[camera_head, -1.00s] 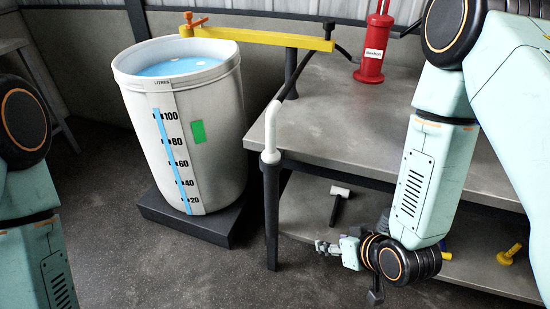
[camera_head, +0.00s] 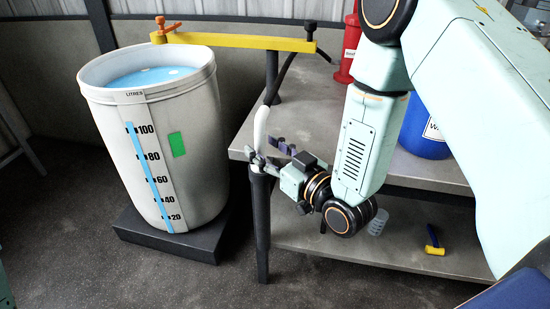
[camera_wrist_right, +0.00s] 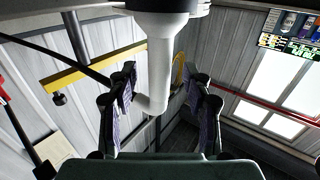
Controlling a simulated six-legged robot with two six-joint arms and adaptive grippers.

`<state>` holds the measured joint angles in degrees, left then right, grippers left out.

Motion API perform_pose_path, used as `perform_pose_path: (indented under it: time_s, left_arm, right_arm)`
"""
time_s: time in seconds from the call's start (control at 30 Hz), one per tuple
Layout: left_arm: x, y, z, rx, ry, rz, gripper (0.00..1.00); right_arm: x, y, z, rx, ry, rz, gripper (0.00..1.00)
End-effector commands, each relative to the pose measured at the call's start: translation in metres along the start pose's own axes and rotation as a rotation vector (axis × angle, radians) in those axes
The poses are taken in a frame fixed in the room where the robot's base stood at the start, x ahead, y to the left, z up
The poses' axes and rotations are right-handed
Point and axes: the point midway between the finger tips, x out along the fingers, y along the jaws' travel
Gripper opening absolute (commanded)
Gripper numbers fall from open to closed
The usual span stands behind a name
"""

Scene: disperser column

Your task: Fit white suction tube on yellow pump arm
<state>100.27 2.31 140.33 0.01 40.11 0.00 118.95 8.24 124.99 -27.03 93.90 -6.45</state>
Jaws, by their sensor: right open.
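The white suction tube (camera_head: 262,126) stands upright in the dark post (camera_head: 261,205) at the table's front left corner. My right gripper (camera_head: 271,152) is open at the tube's lower part, just above the post. In the wrist view, the tube (camera_wrist_right: 160,65) appears between the two spread fingers (camera_wrist_right: 162,103); contact cannot be made out. My left gripper is out of view.
A white drum (camera_head: 103,150) of blue liquid stands on a dark plinth (camera_head: 180,240) left of the table (camera_head: 320,95). A red container (camera_head: 350,45) and a blue one (camera_head: 420,135) stand on the table. A small yellow tool (camera_head: 433,240) lies on the lower shelf.

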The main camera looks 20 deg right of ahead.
Motion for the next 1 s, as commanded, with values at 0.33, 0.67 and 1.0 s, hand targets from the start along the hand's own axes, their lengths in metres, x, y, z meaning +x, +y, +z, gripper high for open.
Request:
perform_pose_path:
  time_s: [0.33,0.67,1.0]
  left_arm:
    - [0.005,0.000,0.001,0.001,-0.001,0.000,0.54]
    - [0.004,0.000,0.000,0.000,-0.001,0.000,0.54]
    - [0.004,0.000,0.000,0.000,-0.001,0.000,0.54]
  right_arm:
    - [0.032,-0.002,0.000,0.000,-0.001,-0.003,0.50]
    - [0.034,-0.002,0.000,0.001,-0.002,-0.003,0.44]
    - [0.034,-0.002,0.000,0.001,-0.002,-0.003,0.15]
